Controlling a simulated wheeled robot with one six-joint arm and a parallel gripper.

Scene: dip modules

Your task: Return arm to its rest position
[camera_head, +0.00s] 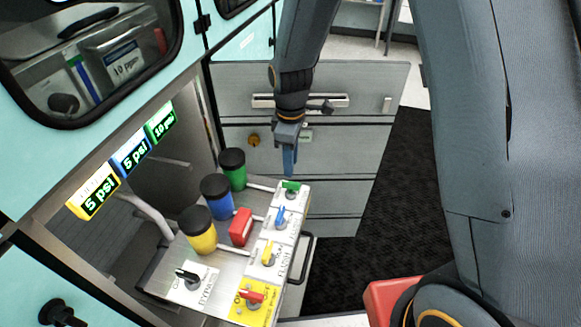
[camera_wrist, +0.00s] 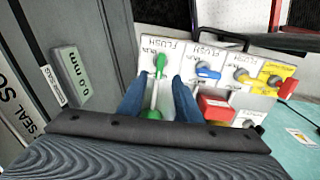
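My gripper (camera_head: 289,172) hangs fingers-down just above the green valve handle (camera_head: 291,187) at the back end of the panel. In the wrist view, its two blue fingertips (camera_wrist: 158,88) are apart, with nothing held between them. The green handle (camera_wrist: 160,65) shows just beyond the fingertips and looks clear of them. My arm reaches down from the top of the head view. Whether the fingers touch the panel cannot be told.
The pull-out panel (camera_head: 216,262) carries green (camera_head: 234,170), blue (camera_head: 217,198) and yellow (camera_head: 198,230) canisters, a red block (camera_head: 241,227) and several valve handles. Grey drawers (camera_head: 348,136) stand behind. Dark floor matting (camera_head: 385,200) lies open to the right.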

